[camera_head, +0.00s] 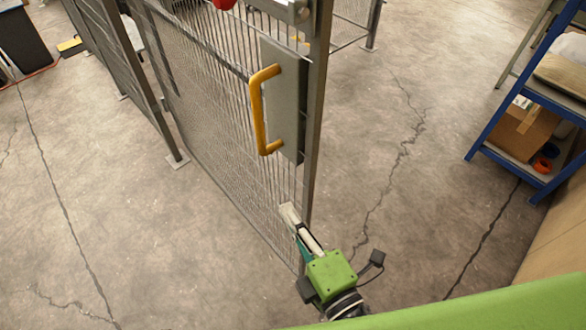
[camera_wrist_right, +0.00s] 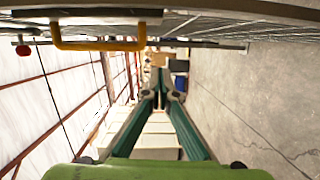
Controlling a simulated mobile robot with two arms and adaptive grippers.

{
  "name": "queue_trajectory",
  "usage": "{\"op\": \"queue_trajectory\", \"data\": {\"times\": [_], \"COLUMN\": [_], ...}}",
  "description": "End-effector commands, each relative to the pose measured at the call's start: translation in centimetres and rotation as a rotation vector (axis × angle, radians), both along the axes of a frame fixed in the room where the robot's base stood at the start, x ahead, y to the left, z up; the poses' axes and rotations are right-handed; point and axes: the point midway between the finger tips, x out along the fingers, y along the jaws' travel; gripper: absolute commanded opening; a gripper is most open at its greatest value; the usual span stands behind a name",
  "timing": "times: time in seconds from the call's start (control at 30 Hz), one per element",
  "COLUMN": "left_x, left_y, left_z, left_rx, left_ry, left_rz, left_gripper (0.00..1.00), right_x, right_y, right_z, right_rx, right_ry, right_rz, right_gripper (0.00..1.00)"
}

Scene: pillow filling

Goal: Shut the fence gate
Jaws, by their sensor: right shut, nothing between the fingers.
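The fence gate (camera_head: 220,110) is a grey wire-mesh panel standing ajar, its free edge towards me. A yellow handle (camera_head: 257,110) sits on a grey plate (camera_head: 285,100) near that edge. In the right wrist view the yellow handle (camera_wrist_right: 98,45) shows at the upper left. My right gripper (camera_head: 290,214) is shut and empty, below the handle and close to the lower part of the gate's edge. I cannot tell whether it touches the gate. Its closed fingertips also show in the right wrist view (camera_wrist_right: 163,92). My left gripper is not in view.
A mesh fence section (camera_head: 350,30) stands behind the gate. A blue shelf (camera_head: 530,110) with a cardboard box (camera_head: 520,130) is on the right. A dark bin (camera_head: 22,40) is at the upper left. The concrete floor (camera_head: 400,190) is clear on both sides of the gate.

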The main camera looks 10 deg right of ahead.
Motion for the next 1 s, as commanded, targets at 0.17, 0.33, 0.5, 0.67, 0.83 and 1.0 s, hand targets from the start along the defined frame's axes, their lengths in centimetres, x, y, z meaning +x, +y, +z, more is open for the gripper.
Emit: {"op": "queue_trajectory", "data": {"times": [0.17, 0.33, 0.5, 0.67, 0.83, 1.0], "left_x": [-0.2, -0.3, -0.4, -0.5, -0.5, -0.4], "left_y": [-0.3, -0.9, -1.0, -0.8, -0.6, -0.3], "left_z": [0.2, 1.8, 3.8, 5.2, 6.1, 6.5], "left_rx": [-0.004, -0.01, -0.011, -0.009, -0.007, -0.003], "left_ry": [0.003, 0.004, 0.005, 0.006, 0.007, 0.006], "left_rz": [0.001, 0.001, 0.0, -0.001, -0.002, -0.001], "left_gripper": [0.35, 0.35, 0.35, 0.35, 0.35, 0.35], "right_x": [0.2, 1.9, 4.9, 8.0, 10.2, 11.2], "right_y": [0.0, 0.6, 1.7, 2.8, 2.0, 0.5], "right_z": [2.3, 2.7, 2.8, 2.7, 2.3, 2.2], "right_rx": [-0.023, -0.022, -0.022, -0.019, -0.024, -0.021], "right_ry": [-0.051, -0.052, -0.052, -0.05, -0.048, -0.047], "right_rz": [-0.001, 0.0, -0.001, -0.001, -0.003, -0.002], "right_gripper": [0.0, 0.0, 0.0, 0.0, 0.0, 0.0]}}
